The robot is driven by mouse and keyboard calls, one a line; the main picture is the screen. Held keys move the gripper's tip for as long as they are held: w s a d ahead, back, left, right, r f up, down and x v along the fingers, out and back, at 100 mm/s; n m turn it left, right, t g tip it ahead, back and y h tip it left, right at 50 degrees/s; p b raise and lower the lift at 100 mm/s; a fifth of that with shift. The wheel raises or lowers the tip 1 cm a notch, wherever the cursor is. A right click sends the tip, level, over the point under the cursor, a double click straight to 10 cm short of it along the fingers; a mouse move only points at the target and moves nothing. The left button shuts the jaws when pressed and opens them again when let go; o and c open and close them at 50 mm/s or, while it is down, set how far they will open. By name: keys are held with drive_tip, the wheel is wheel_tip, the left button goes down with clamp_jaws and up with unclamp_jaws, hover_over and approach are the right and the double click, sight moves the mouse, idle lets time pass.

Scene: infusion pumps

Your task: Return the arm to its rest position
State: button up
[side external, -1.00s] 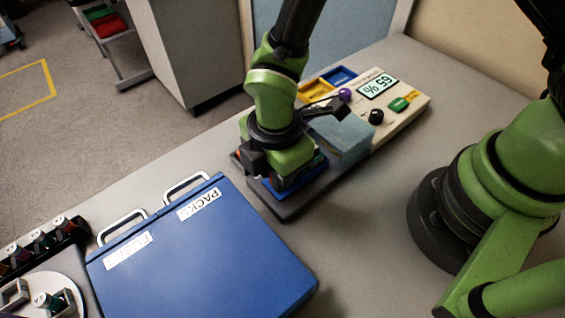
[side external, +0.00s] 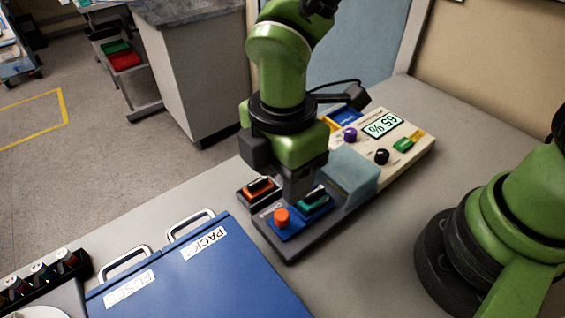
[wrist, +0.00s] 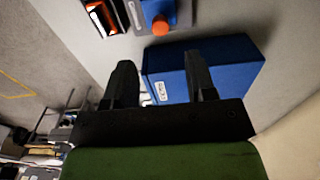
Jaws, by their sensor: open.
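My gripper (side external: 300,185) is above the near end of the pump unit in the side view, pointing down. In the wrist view its two fingers (wrist: 160,66) are spread apart with nothing between them. Below and beside it are a blue block with an orange knob (side external: 282,216), a teal part (side external: 312,200) in a blue holder, and an orange part (side external: 259,188) in a dark holder. The orange knob also shows in the wrist view (wrist: 160,25). My gripper hides part of this end; I cannot tell its exact clearance.
The cream panel (side external: 411,156) has a display reading 65 %, knobs and a green switch. A grey-blue block (side external: 352,172) stands close beside my gripper. A blue case (side external: 205,280) with two handles lies in front.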

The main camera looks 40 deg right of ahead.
drive_tip(key=shift+r, duration=0.7)
drive_tip(key=s+d+r+m+t+y, duration=0.1)
drive_tip(key=d+r+m+t+y, duration=0.15)
drive_tip(key=d+r+m, duration=0.85)
drive_tip(key=s+d+r+m+t, duration=0.4)
drive_tip(key=s+m, duration=0.4)
drive_tip(key=m, duration=0.3)
wheel_tip(320, 180, up, 2)
drive_tip(key=shift+s+d+t, duration=0.35)
drive_tip(key=shift+d, duration=0.3)
